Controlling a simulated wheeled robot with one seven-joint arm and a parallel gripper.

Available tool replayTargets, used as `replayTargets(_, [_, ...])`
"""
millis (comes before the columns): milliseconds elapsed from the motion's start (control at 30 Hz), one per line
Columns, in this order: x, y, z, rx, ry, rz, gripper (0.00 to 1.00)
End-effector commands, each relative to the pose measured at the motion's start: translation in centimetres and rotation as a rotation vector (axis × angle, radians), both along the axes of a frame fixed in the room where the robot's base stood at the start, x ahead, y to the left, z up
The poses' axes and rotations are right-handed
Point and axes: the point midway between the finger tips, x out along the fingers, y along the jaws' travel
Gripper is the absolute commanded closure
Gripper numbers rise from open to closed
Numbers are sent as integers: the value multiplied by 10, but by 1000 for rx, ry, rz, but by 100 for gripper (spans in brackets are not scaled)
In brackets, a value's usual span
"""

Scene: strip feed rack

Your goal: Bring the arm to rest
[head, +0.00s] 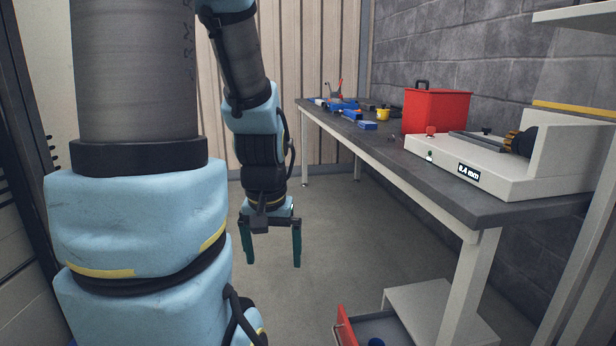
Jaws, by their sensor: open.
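My gripper (272,250) hangs pointing down at the end of my arm, left of the workbench. Its two dark green fingers are spread apart with nothing between them. Only grey floor shows behind and below the fingers. My arm, in light blue and grey links, fills the left part of the head view. The gripper is apart from the bench and everything on it.
The dark-topped workbench (430,172) runs along the right wall. It carries a white machine (490,165), a red box (437,110), a yellow cup (383,114) and blue items (345,110). Below stands an open red-fronted drawer (346,326). The floor (330,230) between is clear.

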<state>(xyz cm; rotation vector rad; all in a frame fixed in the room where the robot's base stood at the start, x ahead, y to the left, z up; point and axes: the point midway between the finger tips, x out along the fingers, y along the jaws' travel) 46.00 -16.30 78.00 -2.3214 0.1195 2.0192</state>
Motion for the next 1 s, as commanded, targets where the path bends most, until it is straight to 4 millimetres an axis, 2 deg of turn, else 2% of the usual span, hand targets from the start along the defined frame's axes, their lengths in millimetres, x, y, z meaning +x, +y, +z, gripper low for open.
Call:
replayTargets(33, [0, 0, 34, 0, 0, 0, 0])
replayTargets(300, [0, 0, 115, 0, 0, 0, 0])
replayTargets(400, [0, 0, 137, 0, 0, 0, 0])
replayTargets(600, [0, 0, 158, 0, 0, 0, 0])
replayTargets(1000, [0, 0, 157, 0, 0, 0, 0])
